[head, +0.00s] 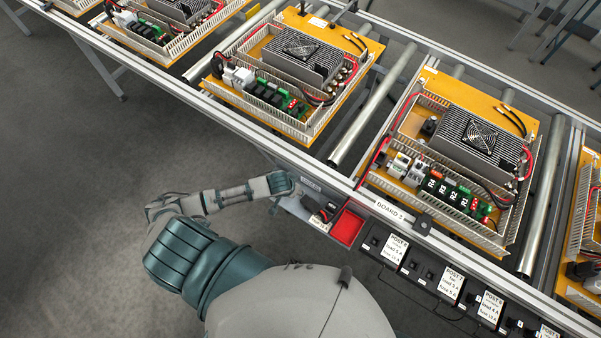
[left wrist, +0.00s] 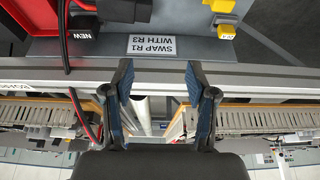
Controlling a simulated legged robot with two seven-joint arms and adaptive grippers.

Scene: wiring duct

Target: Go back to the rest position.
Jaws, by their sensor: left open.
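My left gripper (head: 294,190) is at the end of my left arm, by the near rail of the conveyor, left of the red tray. In the left wrist view its two fingers (left wrist: 160,82) are apart with nothing between them. Past the fingertips is a grey rail edge and a white label (left wrist: 151,45) reading "SWAP R1 WITH R3". In the head view the fingertips are small and partly hidden by the wrist. My right gripper is not in view.
A red tray (head: 347,228) and a grey holder (head: 294,209) with dark parts hang on the near rail (head: 334,185). Board 3 (head: 407,115) and other wired boards lie on the rollers (head: 372,110). Several black posts with labels line the rail to the right. Floor at left is clear.

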